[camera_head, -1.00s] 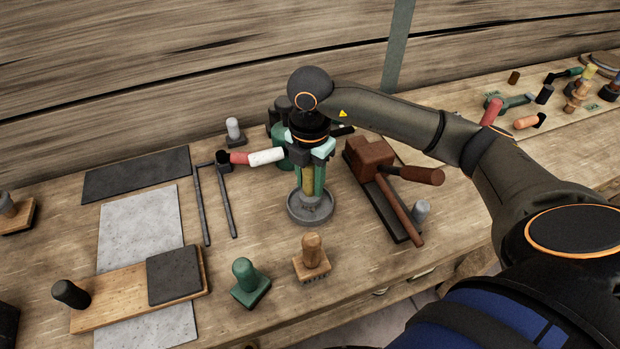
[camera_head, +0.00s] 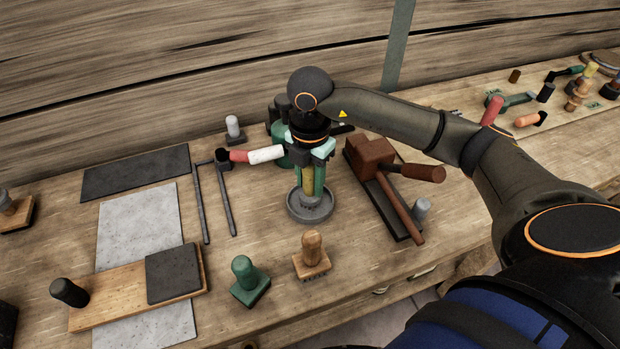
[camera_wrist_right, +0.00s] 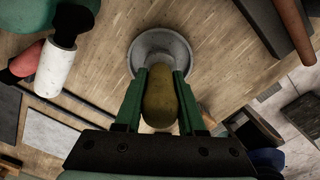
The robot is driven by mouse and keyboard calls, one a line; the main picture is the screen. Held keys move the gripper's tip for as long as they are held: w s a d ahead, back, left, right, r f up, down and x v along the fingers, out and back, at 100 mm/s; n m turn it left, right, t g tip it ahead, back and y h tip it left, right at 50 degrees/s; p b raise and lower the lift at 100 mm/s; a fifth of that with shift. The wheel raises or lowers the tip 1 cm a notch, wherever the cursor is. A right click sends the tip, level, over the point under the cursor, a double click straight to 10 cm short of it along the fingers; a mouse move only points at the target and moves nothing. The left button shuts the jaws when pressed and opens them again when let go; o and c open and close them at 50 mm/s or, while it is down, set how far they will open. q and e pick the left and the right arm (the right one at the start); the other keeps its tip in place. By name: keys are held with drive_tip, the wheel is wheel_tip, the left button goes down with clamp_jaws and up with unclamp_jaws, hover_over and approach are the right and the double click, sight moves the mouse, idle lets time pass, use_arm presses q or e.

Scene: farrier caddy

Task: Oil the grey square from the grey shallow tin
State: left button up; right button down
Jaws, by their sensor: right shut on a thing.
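My right gripper (camera_head: 312,180) points down over the grey shallow tin (camera_head: 293,208) and is shut on a yellow-handled tool (camera_wrist_right: 158,100). The tool stands roughly upright, its lower end down at the tin; whether it touches the bottom is hard to tell. The tin's round rim also shows in the right wrist view (camera_wrist_right: 176,38). A light grey square slab (camera_head: 140,228) lies flat on the bench at the left, partly covered by a wooden board (camera_head: 110,300). A darker grey slab (camera_head: 135,173) lies behind it. My left gripper is out of view.
A dark square (camera_head: 172,274) sits on the board. A green-handled brush (camera_head: 246,282) and a wooden-handled brush (camera_head: 312,256) stand in front of the tin. Dark tongs (camera_head: 228,205) lie left of it, and a brown block with handles (camera_head: 372,158) stands right.

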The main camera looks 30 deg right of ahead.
idle(0.6)
wheel_tip(320, 180, up, 8)
drive_tip(key=p, duration=0.6)
drive_tip(key=shift+f, duration=0.25)
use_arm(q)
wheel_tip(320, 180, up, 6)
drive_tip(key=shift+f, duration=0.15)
use_arm(e)
drive_tip(key=shift+f, duration=0.1)
drive_tip(key=shift+a, duration=0.1)
